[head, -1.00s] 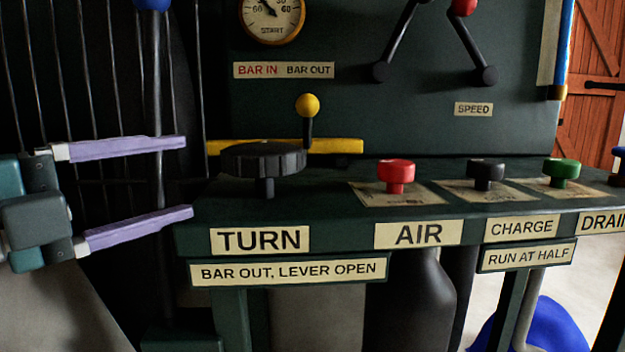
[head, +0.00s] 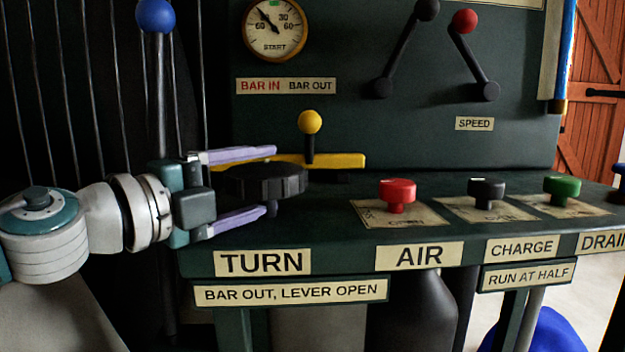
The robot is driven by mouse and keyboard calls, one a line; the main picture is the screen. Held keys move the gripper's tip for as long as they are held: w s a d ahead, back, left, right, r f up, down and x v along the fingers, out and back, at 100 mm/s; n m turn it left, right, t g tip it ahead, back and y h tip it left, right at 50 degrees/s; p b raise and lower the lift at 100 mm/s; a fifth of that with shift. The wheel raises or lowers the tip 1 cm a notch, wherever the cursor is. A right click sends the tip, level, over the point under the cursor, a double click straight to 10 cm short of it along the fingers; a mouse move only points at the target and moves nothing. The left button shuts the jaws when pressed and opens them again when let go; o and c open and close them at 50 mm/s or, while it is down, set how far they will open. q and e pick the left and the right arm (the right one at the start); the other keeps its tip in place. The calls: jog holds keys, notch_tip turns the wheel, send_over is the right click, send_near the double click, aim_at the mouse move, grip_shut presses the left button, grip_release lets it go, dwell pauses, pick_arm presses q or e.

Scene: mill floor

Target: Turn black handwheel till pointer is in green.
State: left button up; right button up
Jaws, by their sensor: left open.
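The black handwheel (head: 278,182) lies flat on a short stem at the left end of the bench, above the TURN label (head: 262,262). My left gripper (head: 270,180) has come in from the left. Its two lilac fingers are open, one at the far side of the wheel and one at the near side; I cannot tell whether they touch it. The round gauge (head: 274,27), marked START, has its black pointer slanting to the upper left, and a small green patch shows at the top of the dial. My right gripper is not in view.
A yellow bar (head: 345,160) with a yellow-knobbed lever (head: 309,122) stands just behind the wheel. Red (head: 397,190), black (head: 487,190) and green (head: 562,186) knobs line the bench to the right. A blue-knobbed lever (head: 155,15) rises behind my gripper.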

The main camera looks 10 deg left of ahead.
pick_arm(q)
grip_shut()
dwell(0.6)
